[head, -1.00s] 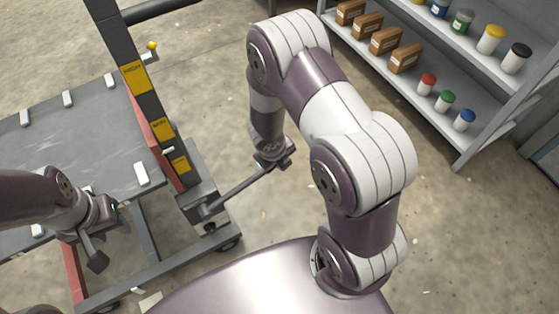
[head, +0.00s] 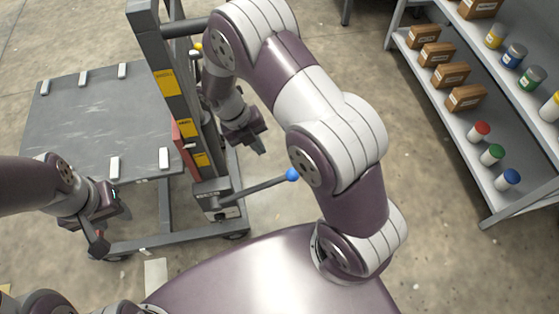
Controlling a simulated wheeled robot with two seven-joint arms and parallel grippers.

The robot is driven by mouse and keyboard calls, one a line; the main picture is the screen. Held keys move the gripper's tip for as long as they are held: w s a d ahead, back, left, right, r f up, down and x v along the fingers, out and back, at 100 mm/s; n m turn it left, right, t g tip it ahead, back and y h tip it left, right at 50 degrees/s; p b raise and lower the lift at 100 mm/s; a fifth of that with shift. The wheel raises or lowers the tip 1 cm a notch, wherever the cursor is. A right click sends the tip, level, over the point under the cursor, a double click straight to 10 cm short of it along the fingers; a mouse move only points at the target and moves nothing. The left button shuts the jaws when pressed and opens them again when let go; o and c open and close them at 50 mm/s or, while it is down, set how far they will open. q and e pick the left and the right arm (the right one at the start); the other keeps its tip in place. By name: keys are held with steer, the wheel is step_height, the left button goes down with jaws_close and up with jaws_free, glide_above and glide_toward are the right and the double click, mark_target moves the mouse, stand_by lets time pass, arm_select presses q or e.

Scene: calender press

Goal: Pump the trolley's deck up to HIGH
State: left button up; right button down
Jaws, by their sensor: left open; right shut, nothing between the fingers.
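The trolley's grey deck (head: 75,125) is in the head view at the left, beside an upright mast (head: 160,55) with yellow level labels, the top one (head: 166,82) well above the deck's red edge bracket (head: 185,142). The deck's edge is near the lower labels; the exact mark is unclear. The pump lever (head: 255,186) slopes up to the right from the mast's foot and ends in a blue knob (head: 292,174). My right gripper (head: 258,147) is shut and empty, above and left of the knob, apart from it. My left gripper (head: 112,228) is open at the deck's near edge.
A grey shelf rack (head: 440,95) with brown boxes and capped jars stands at the right. A yellow knob (head: 197,47) shows behind the mast, partly hidden by my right arm.

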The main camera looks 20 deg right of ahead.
steer(key=s, duration=0.1)
steer(key=g+b, duration=0.1)
steer(key=b, duration=0.2)
glide_toward(287, 176)
steer(key=shift+n, duration=0.4)
steer(key=f, duration=0.1)
steer(key=s+f, duration=0.1)
steer(key=f, duration=0.1)
steer(key=s+a+f, duration=0.1)
steer(key=f, duration=0.1)
steer(key=shift+s+f, duration=0.15)
steer(key=d+f+b, duration=0.1)
steer(key=d+f, duration=0.1)
steer(key=shift+d, duration=0.3)
steer(key=shift+d+f, duration=0.1)
steer(key=shift+d, duration=0.2)
steer(key=shift+s, duration=0.1)
